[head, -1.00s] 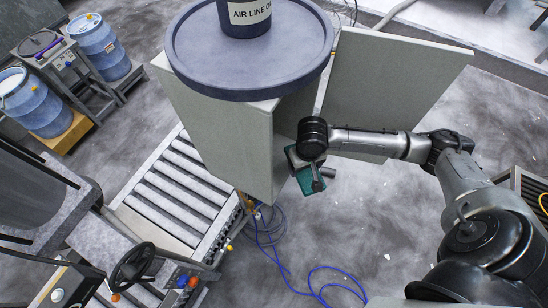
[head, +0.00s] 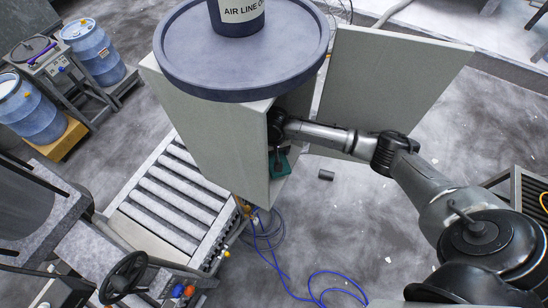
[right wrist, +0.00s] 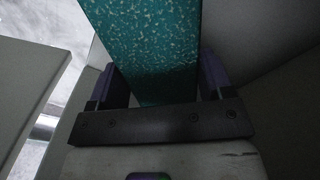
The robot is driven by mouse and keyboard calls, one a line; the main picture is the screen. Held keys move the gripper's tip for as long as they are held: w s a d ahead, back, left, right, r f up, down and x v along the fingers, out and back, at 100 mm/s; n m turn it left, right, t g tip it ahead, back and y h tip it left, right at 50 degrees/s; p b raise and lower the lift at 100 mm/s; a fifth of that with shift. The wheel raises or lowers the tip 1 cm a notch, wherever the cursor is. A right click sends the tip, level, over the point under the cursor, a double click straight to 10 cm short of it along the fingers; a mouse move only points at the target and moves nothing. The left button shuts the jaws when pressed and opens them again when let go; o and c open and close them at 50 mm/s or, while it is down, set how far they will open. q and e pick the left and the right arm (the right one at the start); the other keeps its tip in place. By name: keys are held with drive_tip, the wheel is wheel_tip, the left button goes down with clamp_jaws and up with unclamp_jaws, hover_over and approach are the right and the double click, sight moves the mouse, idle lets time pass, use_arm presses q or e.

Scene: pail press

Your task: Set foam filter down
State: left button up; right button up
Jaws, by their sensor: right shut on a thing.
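The foam filter (right wrist: 150,45) is a teal speckled block. In the right wrist view it sits between both fingers of my right gripper (right wrist: 160,80), which is shut on it. In the head view a small teal part of the filter (head: 280,167) shows at the open side of the grey cabinet (head: 215,140). My right gripper is partly hidden there by the cabinet's edge and my own wrist. I cannot tell whether the filter touches anything inside. My left gripper is not in view.
The cabinet door (head: 390,95) stands open behind my right arm. A round dark tray (head: 195,65) with a labelled can (head: 238,15) covers the cabinet top. A roller conveyor (head: 175,195), blue hoses (head: 285,275) and a small dark cylinder (head: 326,174) lie nearby.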

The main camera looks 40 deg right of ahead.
sight(274, 158)
drive_tip(key=shift+f, duration=1.95)
drive_tip(key=shift+f, duration=0.1)
drive_tip(key=o, duration=1)
wheel_tip(274, 158, up, 12)
drive_tip(key=shift+r+p, duration=0.1)
drive_tip(key=shift+p, duration=0.35)
